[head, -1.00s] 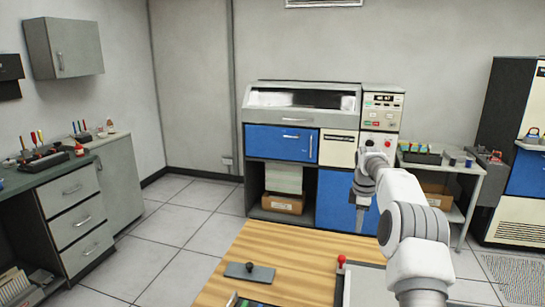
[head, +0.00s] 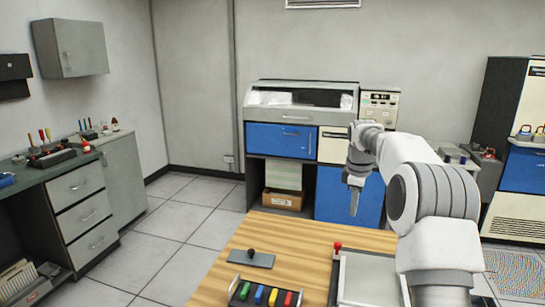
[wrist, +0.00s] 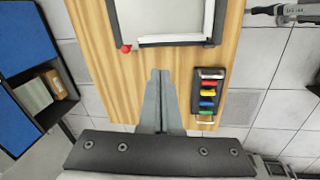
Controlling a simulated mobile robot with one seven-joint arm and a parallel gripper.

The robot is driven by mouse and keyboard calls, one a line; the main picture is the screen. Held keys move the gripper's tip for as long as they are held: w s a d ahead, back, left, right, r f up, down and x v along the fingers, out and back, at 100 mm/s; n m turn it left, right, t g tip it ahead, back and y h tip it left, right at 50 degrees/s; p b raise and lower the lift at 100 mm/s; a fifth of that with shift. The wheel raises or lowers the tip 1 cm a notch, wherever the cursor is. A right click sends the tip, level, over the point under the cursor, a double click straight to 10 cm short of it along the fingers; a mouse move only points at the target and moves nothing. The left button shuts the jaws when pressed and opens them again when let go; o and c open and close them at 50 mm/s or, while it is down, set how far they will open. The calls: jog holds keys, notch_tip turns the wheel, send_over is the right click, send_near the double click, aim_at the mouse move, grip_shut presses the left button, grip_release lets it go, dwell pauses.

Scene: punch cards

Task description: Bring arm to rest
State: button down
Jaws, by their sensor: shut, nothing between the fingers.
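My arm reaches in from the right of the head view. My gripper (head: 355,203) hangs fingers down above the far part of the wooden table (head: 300,230). In the wrist view my gripper (wrist: 160,75) shows its two fingers pressed together, with nothing held. The fingers are clear of the table and of the things on it.
A rack of coloured blocks (head: 265,293), a grey plate with a black knob (head: 251,259) and a tray with a red knob (head: 370,280) are on the table. A grey and blue machine (head: 282,140) stands behind. The table's left far part is clear.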

jog(key=s+a+r+m+t, duration=0.1)
jog(key=s+a+r+m, duration=0.2)
jog(key=s+r, duration=0.5)
jog(key=s+a+r+m+t, duration=0.1)
jog(key=s+a+r+m, duration=0.25)
jog(key=s, duration=0.75)
jog(key=s+a+f+m, duration=0.1)
jog(key=s+f+m, duration=0.2)
jog(key=s, duration=0.8)
jog(key=s+a+f+m+t, duration=0.1)
jog(key=s+f+m, duration=0.2)
jog(key=s, duration=0.8)
jog(key=shift+s+a+t+y, duration=0.2)
jog(key=shift+s+t+y, duration=0.1)
jog(key=shift+f, duration=0.1)
